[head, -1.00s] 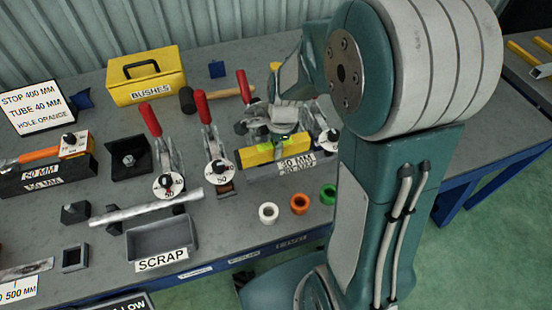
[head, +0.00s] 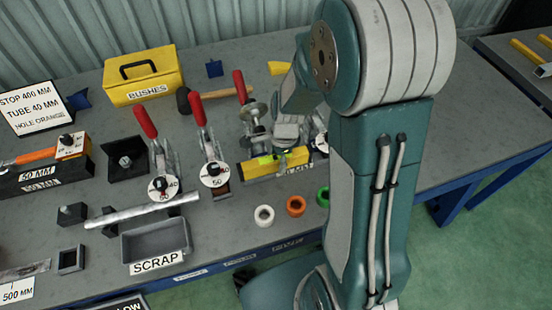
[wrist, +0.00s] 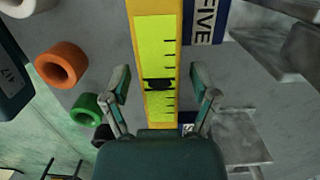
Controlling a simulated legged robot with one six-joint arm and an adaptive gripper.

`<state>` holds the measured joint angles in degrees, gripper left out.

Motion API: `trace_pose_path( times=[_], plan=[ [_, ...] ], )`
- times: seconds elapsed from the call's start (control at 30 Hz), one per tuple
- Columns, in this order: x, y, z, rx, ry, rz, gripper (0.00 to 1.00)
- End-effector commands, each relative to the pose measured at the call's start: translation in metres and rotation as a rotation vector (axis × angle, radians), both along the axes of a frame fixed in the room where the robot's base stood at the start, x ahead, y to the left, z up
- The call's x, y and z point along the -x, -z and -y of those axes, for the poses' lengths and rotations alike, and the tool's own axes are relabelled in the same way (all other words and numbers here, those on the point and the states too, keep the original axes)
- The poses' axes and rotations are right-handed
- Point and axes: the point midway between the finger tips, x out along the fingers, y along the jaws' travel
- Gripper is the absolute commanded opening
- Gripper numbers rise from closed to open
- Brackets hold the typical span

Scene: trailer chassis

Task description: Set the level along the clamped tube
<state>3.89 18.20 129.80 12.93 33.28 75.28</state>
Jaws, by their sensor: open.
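The yellow level (head: 262,170) lies at the right of the bench's tool row in the head view. In the wrist view, the level (wrist: 136,40) runs away from my gripper, with its bright green scale face towards the camera. My gripper (wrist: 162,84) is open, with one finger on each side of the level and a visible gap on both sides. In the head view, my gripper (head: 285,138) is just above the level, its fingertips partly hidden. A silver tube (head: 143,210) lies at the left, in front of red-handled clamps (head: 160,175); its hold is unclear.
White, orange (head: 296,206) and green bushes stand in front of the level. The grey scrap tray (head: 155,241) is in front of the tube. A yellow bushes box (head: 143,72) and a hammer (head: 215,95) lie behind the clamps. My arm hides the bench's right part.

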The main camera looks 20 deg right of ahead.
Motion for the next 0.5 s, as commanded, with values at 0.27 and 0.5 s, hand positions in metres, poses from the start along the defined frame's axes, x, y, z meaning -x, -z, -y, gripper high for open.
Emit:
trace_pose_path(
  times=[0.27, 0.5],
  plan=[
    [-0.001, -0.031, 0.002, 0.002, -0.001, 0.007, 0.77],
    [-0.002, -0.082, 0.009, 0.001, 0.0, 0.006, 0.77]
  ],
)
